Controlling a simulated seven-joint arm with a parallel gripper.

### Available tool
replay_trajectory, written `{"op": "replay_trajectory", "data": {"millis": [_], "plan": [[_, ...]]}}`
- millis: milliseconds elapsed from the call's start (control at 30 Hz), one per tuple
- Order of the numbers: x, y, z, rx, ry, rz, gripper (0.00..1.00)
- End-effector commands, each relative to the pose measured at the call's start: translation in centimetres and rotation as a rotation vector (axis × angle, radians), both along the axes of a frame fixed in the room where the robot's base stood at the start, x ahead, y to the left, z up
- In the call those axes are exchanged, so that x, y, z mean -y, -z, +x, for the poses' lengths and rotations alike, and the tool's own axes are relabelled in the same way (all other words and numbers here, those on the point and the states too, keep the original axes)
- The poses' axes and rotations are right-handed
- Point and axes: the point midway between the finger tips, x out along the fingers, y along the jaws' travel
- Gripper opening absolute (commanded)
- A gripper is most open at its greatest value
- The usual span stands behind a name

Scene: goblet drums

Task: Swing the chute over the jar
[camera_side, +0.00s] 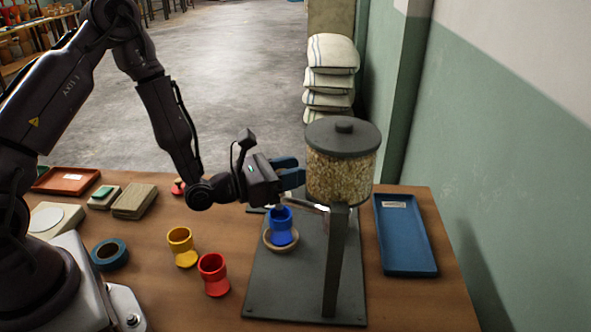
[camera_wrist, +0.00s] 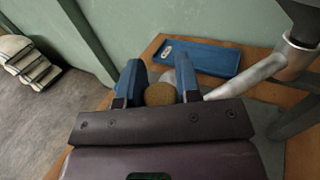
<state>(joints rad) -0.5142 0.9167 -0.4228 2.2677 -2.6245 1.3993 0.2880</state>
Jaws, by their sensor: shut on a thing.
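The chute is a silver-grey tube below the hopper; in the wrist view the chute (camera_wrist: 245,77) runs from the upright toward my fingers. In the side view only a short pale part of the chute (camera_side: 318,207) shows. A brown round knob (camera_wrist: 160,95) sits between my blue fingertips, and my gripper (camera_wrist: 159,84) is shut on it. In the side view my gripper (camera_side: 291,173) is left of the hopper, above and behind the blue goblet-shaped jar (camera_side: 281,228). The jar stands upright in a ring (camera_side: 268,241). The chute's outlet is hidden, so its alignment with the jar is unclear.
A grain-filled hopper (camera_side: 338,176) stands on a dark post (camera_side: 336,270) and grey base plate (camera_side: 262,296). A blue tray (camera_side: 405,262) lies to the right.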

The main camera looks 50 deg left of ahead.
Motion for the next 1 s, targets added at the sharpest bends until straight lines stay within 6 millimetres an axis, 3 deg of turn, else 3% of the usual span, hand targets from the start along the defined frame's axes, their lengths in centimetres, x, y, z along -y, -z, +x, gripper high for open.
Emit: {"op": "replay_trajectory", "data": {"millis": [367,400,500,800,1000], "plan": [[0.0,0.0,-0.2,0.001,-0.005,-0.003,0.00],[0.0,0.0,-0.2,0.001,-0.005,-0.003,0.33],[0.0,0.0,-0.2,0.000,-0.004,-0.003,0.55],[-0.1,0.0,-0.3,-0.001,-0.004,-0.002,0.55],[-0.8,0.0,-2.7,-0.003,-0.006,-0.003,0.55]]}}
